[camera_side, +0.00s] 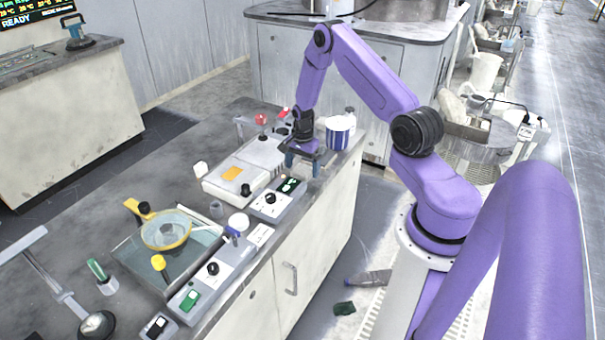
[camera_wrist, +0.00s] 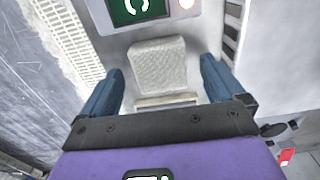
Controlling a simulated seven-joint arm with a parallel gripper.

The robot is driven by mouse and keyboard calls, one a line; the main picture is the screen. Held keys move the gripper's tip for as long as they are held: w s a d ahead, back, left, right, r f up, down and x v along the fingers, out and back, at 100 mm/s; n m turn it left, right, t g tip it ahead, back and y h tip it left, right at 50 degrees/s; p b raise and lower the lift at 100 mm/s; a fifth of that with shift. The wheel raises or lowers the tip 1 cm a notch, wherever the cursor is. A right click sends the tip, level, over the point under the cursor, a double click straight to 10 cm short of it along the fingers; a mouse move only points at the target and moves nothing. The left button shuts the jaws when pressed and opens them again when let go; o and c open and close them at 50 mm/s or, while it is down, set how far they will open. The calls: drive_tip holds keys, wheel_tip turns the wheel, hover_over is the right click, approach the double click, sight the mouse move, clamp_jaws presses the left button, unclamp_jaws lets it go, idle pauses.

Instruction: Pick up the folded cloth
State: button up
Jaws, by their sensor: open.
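The folded cloth (camera_wrist: 158,68) is a whitish, textured, rounded pad in the wrist view. It lies on a pale surface below a green display. My gripper (camera_wrist: 161,72) is open, with one blue finger to the left of the cloth and one to the right, and a gap on both sides. In the side view my gripper (camera_side: 302,164) points down at the far end of the bench, just behind a control box with a green display (camera_side: 289,185). I cannot make out the cloth in the side view. I cannot tell how high the fingertips are above the surface.
A blue-and-white container (camera_side: 340,132) stands close to the right of my gripper. A pale box with an orange label (camera_side: 232,173) is to its left. A yellow-rimmed glass dish (camera_side: 166,230) and a lower control panel (camera_side: 212,268) stand nearer. The bench's right edge drops to the floor.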

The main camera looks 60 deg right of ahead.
drive_tip(key=shift+f, duration=0.7)
drive_tip(key=c, duration=1.1)
